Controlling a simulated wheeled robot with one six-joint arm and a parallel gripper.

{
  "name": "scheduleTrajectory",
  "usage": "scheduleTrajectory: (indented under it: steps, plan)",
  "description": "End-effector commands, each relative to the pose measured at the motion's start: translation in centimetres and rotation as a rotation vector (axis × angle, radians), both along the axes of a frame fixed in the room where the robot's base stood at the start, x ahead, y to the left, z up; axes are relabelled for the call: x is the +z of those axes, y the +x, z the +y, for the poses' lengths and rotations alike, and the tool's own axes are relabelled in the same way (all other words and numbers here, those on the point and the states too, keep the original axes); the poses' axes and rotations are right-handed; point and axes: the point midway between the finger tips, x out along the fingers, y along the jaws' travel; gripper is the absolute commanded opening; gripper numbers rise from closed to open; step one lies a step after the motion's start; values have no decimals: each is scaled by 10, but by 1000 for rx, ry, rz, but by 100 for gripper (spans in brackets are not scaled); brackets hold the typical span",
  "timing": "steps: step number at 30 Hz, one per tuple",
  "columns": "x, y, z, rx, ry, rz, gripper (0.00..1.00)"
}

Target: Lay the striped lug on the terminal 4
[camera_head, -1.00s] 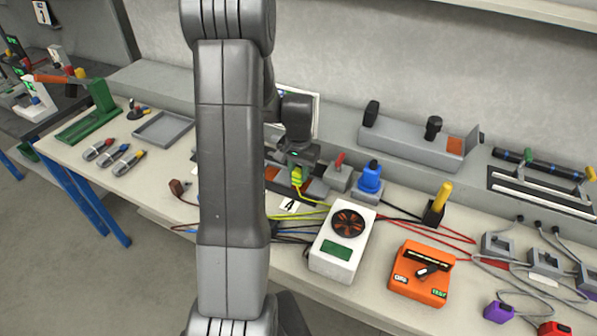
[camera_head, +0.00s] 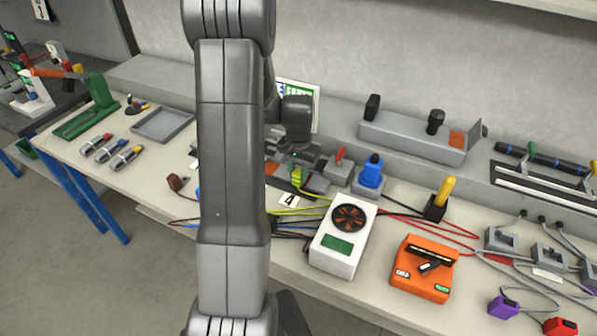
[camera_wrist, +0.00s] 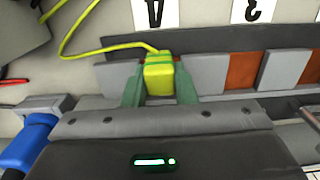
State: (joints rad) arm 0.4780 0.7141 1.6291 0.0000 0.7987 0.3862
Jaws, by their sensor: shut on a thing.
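The striped lug (camera_wrist: 158,76), yellow with green stripes, is between the green fingers of my gripper (camera_wrist: 159,88) in the wrist view. Its yellow-green cable runs off to the upper left. The lug (camera_head: 297,175) and my gripper (camera_head: 298,168) also show in the head view, over the terminal strip. The lug is in line with the label 4 (camera_wrist: 154,12) in the wrist view. Reddish slivers of terminal 4 (camera_wrist: 178,59) show beside the lug. The lug and fingers hide most of that terminal, so I cannot tell whether the lug touches it.
Grey dividers (camera_wrist: 206,74) and a copper-coloured terminal (camera_wrist: 241,70) lie to the right in the wrist view, by the label 3 (camera_wrist: 254,10). A blue-topped device (camera_wrist: 28,140) is at the lower left.

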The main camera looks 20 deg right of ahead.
Motion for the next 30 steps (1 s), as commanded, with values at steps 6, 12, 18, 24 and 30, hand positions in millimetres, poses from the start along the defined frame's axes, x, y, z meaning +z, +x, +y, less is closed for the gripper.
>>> scheduleTrajectory:
  steps: [6, 12, 18, 24, 30]
  plan:
    - [-7, 0, 0, 0, 0, 0, 3]
    - [-7, 0, 0, 0, 0, 0, 50]
    - [-7, 0, 0, 0, 0, 0, 50]
    - [1, 1, 0, 0, -2, -3, 50]
    - [36, 1, -1, 0, -3, -7, 50]
